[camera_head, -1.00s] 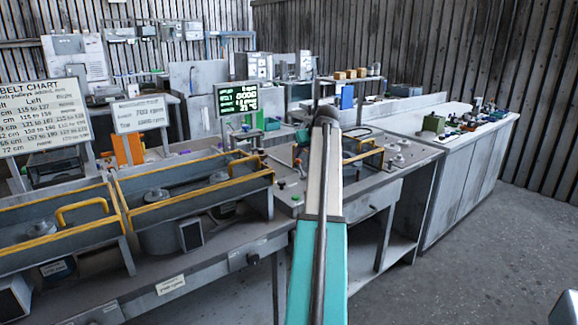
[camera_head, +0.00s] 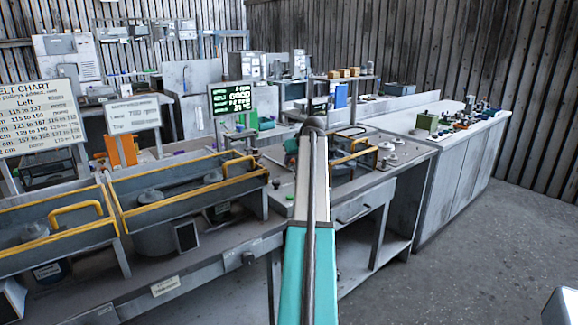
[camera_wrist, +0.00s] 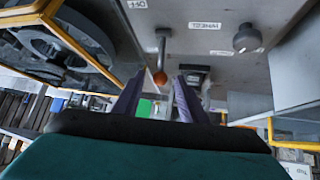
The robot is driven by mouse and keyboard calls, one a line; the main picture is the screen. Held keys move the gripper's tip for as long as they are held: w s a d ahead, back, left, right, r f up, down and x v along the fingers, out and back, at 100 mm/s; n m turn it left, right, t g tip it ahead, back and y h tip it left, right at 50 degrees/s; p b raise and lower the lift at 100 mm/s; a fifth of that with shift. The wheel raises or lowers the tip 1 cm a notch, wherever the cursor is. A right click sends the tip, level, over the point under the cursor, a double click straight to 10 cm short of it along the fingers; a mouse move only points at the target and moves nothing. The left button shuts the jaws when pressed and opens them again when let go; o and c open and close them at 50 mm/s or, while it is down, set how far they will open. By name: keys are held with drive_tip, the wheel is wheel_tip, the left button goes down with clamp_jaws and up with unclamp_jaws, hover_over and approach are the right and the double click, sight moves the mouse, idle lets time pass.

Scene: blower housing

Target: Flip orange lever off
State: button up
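The orange lever shows in the wrist view as a grey shaft with an orange ball end (camera_wrist: 161,79), hanging from a grey panel (camera_wrist: 225,70). An "OFF" label (camera_wrist: 138,4) is near its upper left. My gripper (camera_wrist: 160,82) is open, with two dark fingers pointing at the panel. The orange ball appears between the fingertips; I cannot tell whether they touch it or how deep it sits between them. In the head view my arm covers this part of the bench, and the lever cannot be made out.
A round grey knob (camera_wrist: 247,38) and a dark block (camera_wrist: 194,72) are on the panel, the block close by the right finger. A yellow-edged housing (camera_wrist: 60,35) is at the left. In the head view, yellow-railed troughs (camera_head: 185,190) line the bench left of my arm.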

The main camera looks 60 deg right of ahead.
drive_tip(key=shift+x, duration=3.55)
clamp_jaws()
